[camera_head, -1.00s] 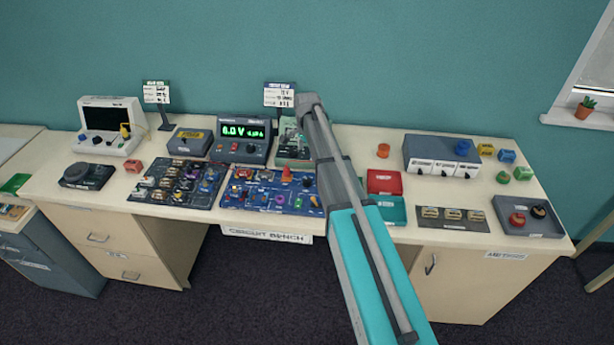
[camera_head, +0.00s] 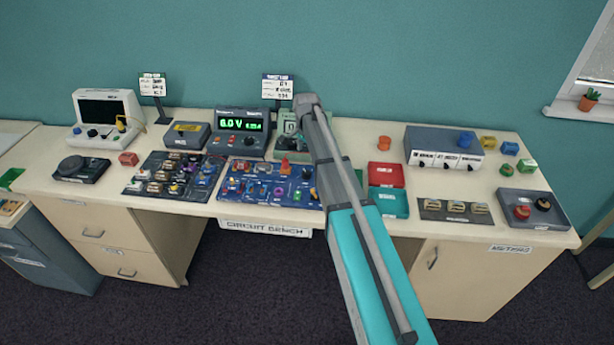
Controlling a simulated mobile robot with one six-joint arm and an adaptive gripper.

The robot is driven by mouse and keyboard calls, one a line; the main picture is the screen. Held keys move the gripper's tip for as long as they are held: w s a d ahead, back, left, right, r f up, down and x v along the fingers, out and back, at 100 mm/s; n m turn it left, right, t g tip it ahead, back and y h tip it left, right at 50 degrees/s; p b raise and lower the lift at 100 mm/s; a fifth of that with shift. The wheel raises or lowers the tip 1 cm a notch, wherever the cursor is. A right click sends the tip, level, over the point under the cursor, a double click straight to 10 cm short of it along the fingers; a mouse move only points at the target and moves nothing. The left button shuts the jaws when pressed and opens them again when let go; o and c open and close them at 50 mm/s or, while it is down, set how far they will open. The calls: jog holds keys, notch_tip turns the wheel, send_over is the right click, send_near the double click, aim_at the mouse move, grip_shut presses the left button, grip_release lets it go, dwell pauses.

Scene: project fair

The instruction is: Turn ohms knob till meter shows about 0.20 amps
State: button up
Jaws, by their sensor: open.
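The power supply (camera_head: 239,143) stands at the back of the bench, with a green display (camera_head: 241,124) showing about 6.0 V and a smaller amps figure too fine to read surely. A green panel with a pale meter-like face (camera_head: 290,124) stands to its right, partly hidden by my arm. The blue circuit board (camera_head: 233,183) in front carries several small parts and knobs. I cannot tell which knob is marked ohms. My arm rises from the bottom right and ends in view beside the green panel. My gripper does not show.
A blue-headed card (camera_head: 278,87) stands behind the green panel. A second parts board (camera_head: 143,187) lies left of the blue board. Red (camera_head: 386,170) and teal trays (camera_head: 388,203), a grey box (camera_head: 447,139) and a tray with two knobs (camera_head: 552,222) fill the right side.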

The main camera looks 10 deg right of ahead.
aim_at(306, 173)
jog(key=shift+f+b, duration=4.55)
jog(key=shift+f, duration=0.35)
grip_shut()
jog(key=shift+n, duration=1)
